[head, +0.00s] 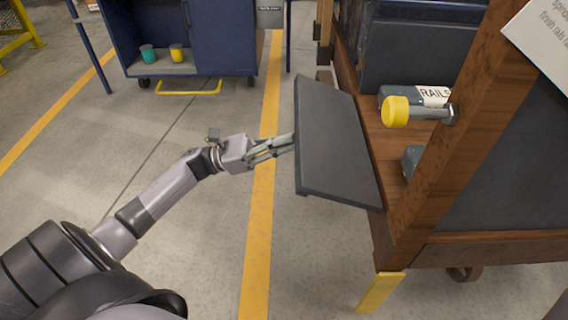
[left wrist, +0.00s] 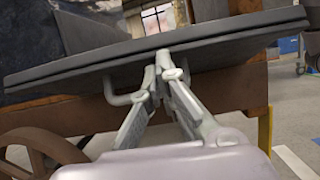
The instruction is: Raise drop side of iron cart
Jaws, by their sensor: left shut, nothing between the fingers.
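The drop side (head: 335,140) is a dark grey panel hinged along the wooden edge of the cart (head: 455,165), partly raised and slanting outward. In the left wrist view the drop side (left wrist: 90,72) spans above the fingers, with a bent bar (left wrist: 120,98) beneath it. My left gripper (head: 288,144) is shut and empty, its fingertips at the panel's outer face; contact looks likely, but the exact spot is hidden. The left gripper (left wrist: 166,62) also shows under the panel in the wrist view. My right gripper is out of view.
A box labelled RAILS (head: 434,96) lies inside the cart. A blue cabinet (head: 222,38) on casters stands at the back. Open floor lies left of the cart.

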